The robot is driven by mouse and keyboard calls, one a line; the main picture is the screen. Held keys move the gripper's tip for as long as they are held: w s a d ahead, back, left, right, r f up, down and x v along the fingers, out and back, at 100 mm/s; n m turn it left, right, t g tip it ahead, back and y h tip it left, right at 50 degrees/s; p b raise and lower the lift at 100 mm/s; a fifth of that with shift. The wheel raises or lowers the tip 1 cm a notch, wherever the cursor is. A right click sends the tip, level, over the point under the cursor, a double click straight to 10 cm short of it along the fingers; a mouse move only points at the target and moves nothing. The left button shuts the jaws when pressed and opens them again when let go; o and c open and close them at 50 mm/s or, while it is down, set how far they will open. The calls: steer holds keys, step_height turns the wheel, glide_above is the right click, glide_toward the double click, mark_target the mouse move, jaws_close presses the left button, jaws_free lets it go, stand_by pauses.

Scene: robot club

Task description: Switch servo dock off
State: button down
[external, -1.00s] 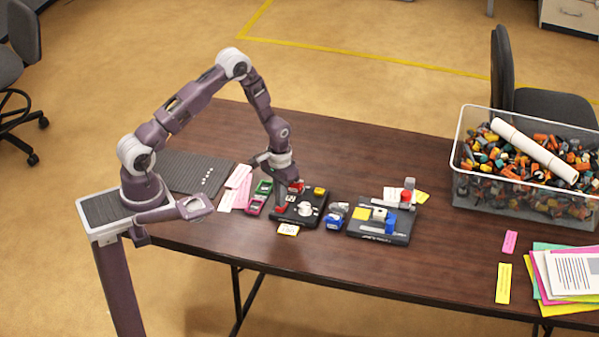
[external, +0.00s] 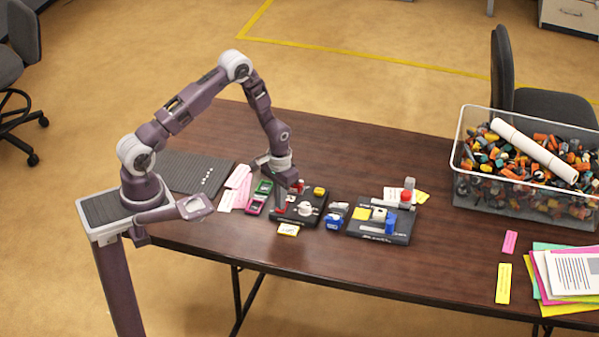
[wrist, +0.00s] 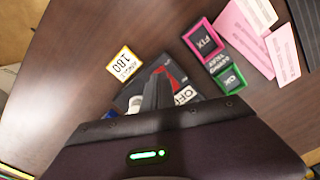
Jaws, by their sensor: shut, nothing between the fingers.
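A black dock (external: 312,203) sits on the table below my gripper. It carries a white round knob, a yellow block and red parts. In the wrist view the dock (wrist: 126,93) is partly hidden behind my fingers, with a red part (wrist: 168,77) and a white tag reading OFF (wrist: 185,95) beside them. My gripper (external: 280,209) is shut and empty, pointing down at the dock's left side; its fingers also show in the wrist view (wrist: 157,80). I cannot tell whether the fingers touch the switch, and the switch's position is unclear.
A card reading ANGLE 180 (wrist: 124,65) lies by the dock. Pink FIX (wrist: 205,39) and green OK (wrist: 230,79) blocks stand close on its other side. A second black dock (external: 403,230) with blue and white parts is to the right. A clear bin (external: 490,188) stands farther right.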

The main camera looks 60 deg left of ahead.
step_height(320, 180, up, 7)
steer(key=shift+f, duration=0.15)
stand_by(0.4)
step_height(320, 180, up, 11)
steer(key=t, duration=0.1)
glide_above(278, 216)
steer(key=s+d+r+m+t, duration=0.1)
steer(key=s+d+r+t, duration=0.1)
steer(key=s+r, duration=0.75)
steer(key=s+d+r+m+t, duration=0.1)
steer(key=s+r, duration=0.3)
steer(key=s, duration=0.3)
steer(key=s+d+r+m+t, duration=0.1)
steer(key=s+r, duration=0.3)
steer(key=s, duration=0.4)
steer(key=shift+t, duration=0.3)
